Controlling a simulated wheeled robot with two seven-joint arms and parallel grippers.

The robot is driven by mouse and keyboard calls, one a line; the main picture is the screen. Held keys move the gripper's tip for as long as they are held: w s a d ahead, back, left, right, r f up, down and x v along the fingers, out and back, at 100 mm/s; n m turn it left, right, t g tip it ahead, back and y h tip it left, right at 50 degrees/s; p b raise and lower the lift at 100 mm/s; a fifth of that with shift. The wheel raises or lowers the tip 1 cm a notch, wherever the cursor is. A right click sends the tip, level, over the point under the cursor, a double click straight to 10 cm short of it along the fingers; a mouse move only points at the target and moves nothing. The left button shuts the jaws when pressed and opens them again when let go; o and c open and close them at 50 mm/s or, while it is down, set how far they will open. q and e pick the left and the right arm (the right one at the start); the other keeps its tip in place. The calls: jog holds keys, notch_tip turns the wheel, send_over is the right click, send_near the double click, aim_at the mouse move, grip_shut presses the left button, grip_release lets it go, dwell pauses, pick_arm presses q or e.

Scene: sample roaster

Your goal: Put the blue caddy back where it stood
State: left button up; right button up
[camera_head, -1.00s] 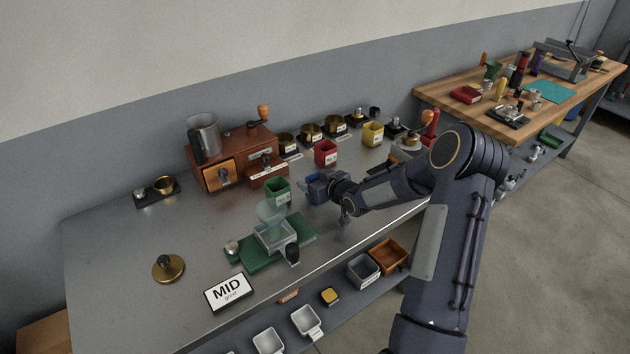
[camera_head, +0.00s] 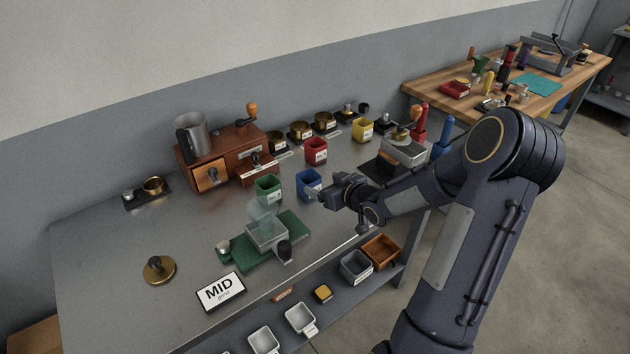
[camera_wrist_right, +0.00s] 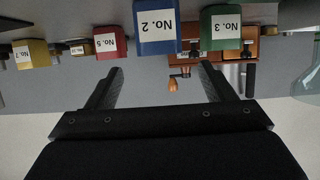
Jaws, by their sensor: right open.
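The blue caddy (camera_head: 308,186) stands upright on the grey bench, between the green caddy (camera_head: 268,188) and my right gripper (camera_head: 334,194). In the right wrist view, which is upside down, the blue caddy (camera_wrist_right: 157,28) has a "No. 2" label. It lies just beyond the open fingers of my right gripper (camera_wrist_right: 162,72), apart from them, and nothing is between the fingers. The "No. 3" green caddy (camera_wrist_right: 220,30) is beside it in that view. My left gripper is not in view.
The red caddy (camera_head: 316,150) and yellow caddy (camera_head: 362,130) stand farther back. A green mat (camera_head: 285,240) with a scale lies in front of the green caddy. The wooden grinder box (camera_head: 225,162) stands behind. Bare bench lies between the blue caddy and the front edge.

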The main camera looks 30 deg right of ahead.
jog(key=s+a+r+m+g+h, duration=0.1)
jog(key=s+a+r+g, duration=0.2)
jog(key=s, duration=0.4)
jog(key=s+a+r+m+g+h, duration=0.1)
jog(key=s+a+r+g, duration=0.1)
jog(key=s+a+r, duration=0.35)
jog(key=s+a+g+y, duration=0.1)
jog(key=s+a+y, duration=0.1)
jog(key=s+a, duration=0.3)
jog(key=s+a+g+y, duration=0.2)
jog(key=s+a, duration=0.2)
jog(key=s, duration=0.7)
jog(key=shift+s+a+r+y, duration=0.2)
jog(key=shift+s+a+y, duration=0.15)
jog(key=shift+y, duration=0.05)
